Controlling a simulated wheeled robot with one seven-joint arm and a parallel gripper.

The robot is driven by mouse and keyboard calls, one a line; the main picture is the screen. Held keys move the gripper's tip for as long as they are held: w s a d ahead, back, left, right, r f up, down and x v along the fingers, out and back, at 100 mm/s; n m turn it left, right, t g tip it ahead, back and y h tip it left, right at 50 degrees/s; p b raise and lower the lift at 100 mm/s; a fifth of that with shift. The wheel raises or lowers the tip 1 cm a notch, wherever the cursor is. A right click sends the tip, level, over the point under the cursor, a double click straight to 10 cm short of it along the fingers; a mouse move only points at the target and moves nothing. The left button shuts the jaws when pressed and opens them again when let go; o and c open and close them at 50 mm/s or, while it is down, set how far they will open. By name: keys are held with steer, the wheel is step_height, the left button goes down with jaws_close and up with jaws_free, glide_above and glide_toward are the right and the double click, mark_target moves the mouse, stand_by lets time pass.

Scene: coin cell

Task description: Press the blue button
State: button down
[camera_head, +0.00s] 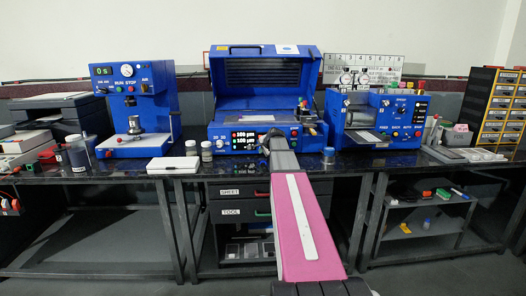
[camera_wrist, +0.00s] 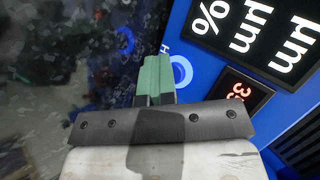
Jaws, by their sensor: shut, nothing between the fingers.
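The middle blue machine (camera_head: 300,72) stands on the bench with a lit display (camera_head: 245,140) on its front. My gripper (camera_head: 268,138) is at its front, just right of the display. In the wrist view my green fingertips (camera_wrist: 154,62) are shut with nothing between them. A round bright-blue ring with a pale edge (camera_wrist: 182,68), which looks like the blue button, lies on the blue panel just right of the fingertips. The fingers partly cover it. I cannot tell whether they touch it. In the head view my arm hides this spot.
Black-and-white readouts (camera_wrist: 270,25) and a red-digit display (camera_wrist: 238,92) are right of the fingers in the wrist view. A press (camera_head: 140,105) stands left, another blue machine (camera_head: 375,120) right. Jars (camera_head: 207,151) and a white box (camera_head: 172,165) sit on the bench.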

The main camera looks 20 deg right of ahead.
steer(key=shift+s, duration=0.15)
steer(key=shift+s+a, duration=0.3)
steer(key=shift+s, duration=0.65)
steer(key=shift+s+a, duration=0.25)
steer(key=shift+s, duration=0.7)
steer(key=shift+s+a, duration=0.3)
steer(key=shift+s, duration=0.65)
